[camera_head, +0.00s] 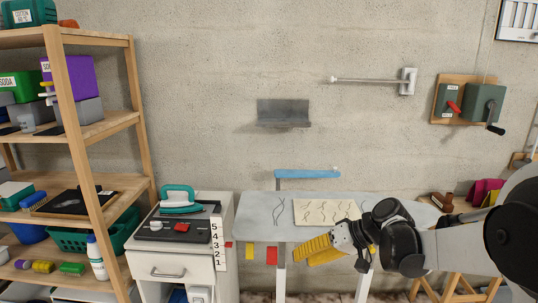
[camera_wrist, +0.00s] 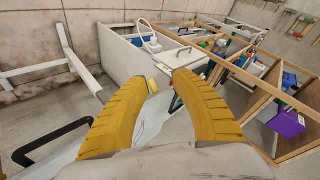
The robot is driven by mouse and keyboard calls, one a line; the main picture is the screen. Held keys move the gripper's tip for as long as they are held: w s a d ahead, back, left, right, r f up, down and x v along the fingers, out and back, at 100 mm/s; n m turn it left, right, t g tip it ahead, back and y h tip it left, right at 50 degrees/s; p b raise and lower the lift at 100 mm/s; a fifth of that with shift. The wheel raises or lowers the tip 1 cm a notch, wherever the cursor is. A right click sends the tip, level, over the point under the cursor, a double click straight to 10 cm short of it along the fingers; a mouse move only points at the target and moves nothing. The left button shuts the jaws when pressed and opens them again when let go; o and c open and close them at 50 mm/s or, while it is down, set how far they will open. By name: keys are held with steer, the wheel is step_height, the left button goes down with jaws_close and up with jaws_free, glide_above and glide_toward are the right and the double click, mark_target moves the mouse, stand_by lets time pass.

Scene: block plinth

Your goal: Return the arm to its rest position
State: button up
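My gripper (camera_head: 302,257) has two ribbed yellow fingers and is held out to the left over the front part of the pale table (camera_head: 262,209). In the wrist view my gripper (camera_wrist: 163,77) is open, with a clear gap between its fingertips and nothing held. My arm comes in from the right side of the head view, bent, with its dark joints in front of the table's right part. The arm hides part of the table and what is behind it.
A wooden shelf (camera_head: 142,120) with boxes stands at the left. A white cabinet (camera_head: 160,270) with a teal iron (camera_head: 178,198) stands beside the table. A patterned sheet (camera_head: 318,211) and a blue padded bar (camera_head: 307,174) are near the gripper.

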steer(key=s+d+r+m+t+h, duration=0.1)
steer(key=s+d+h, duration=0.3)
steer(key=s, duration=0.8)
steer(key=s+d+r+m+t+h, duration=0.1)
steer(key=s+d+h, duration=0.4)
steer(key=s, duration=0.7)
steer(key=shift+d+r+m+t, duration=0.15)
steer(key=shift+r+m+t, duration=0.25)
steer(key=shift+r+t, duration=0.4)
